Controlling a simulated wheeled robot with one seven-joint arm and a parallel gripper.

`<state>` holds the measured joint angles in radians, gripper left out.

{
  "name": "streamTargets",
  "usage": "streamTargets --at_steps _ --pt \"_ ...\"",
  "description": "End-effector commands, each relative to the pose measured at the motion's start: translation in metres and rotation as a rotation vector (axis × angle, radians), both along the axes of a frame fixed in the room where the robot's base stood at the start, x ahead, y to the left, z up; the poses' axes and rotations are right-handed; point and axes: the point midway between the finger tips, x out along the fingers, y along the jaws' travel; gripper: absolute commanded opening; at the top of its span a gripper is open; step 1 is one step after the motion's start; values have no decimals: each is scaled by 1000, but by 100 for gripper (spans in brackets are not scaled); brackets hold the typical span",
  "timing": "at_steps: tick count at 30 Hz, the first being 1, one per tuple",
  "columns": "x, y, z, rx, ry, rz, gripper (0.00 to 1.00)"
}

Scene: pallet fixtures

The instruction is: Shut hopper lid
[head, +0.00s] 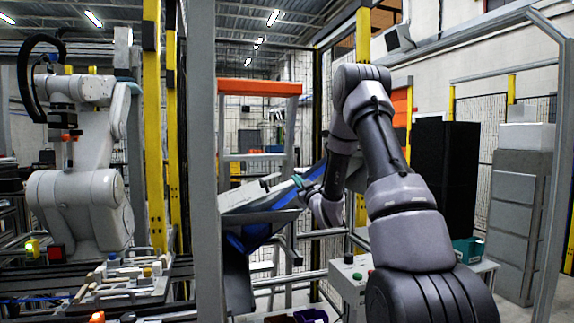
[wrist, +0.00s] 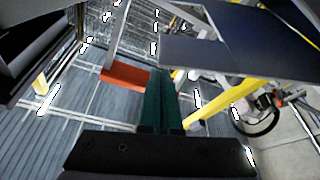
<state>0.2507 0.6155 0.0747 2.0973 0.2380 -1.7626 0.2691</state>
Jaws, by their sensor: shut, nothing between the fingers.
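The hopper (head: 238,280) is a dark grey, slanted bin with blue inside, left of my arm in the head view. A grey panel with blue along it, apparently the lid (head: 243,194), slopes up to the right above the bin, with a gap between them. My gripper (head: 299,182) is at this panel's upper right part, its teal fingers pressed together and empty. I cannot tell whether they touch it. The teal fingers (wrist: 160,75) also show in the wrist view, below and left of a dark blue flat panel (wrist: 245,38). My forearm hides part of the area right of the hopper.
A control box (head: 350,275) with buttons is below my gripper. A white robot arm (head: 80,200) stands at the left. Black and grey cabinets (head: 518,220) stand at the right.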

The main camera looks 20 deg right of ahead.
Motion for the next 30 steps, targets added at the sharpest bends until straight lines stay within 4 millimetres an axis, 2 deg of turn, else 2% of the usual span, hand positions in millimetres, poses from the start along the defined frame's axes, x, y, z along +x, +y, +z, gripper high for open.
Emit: streamTargets --at_steps 1,3,12,18,30 --pt "0 -6 -13 36 4 -3 0" --pt "0 -10 -26 82 3 -2 0" --pt "0 -18 -61 206 1 -1 0" --pt "0 -19 -69 234 0 -1 0" --pt "0 -19 -70 237 -1 1 0"
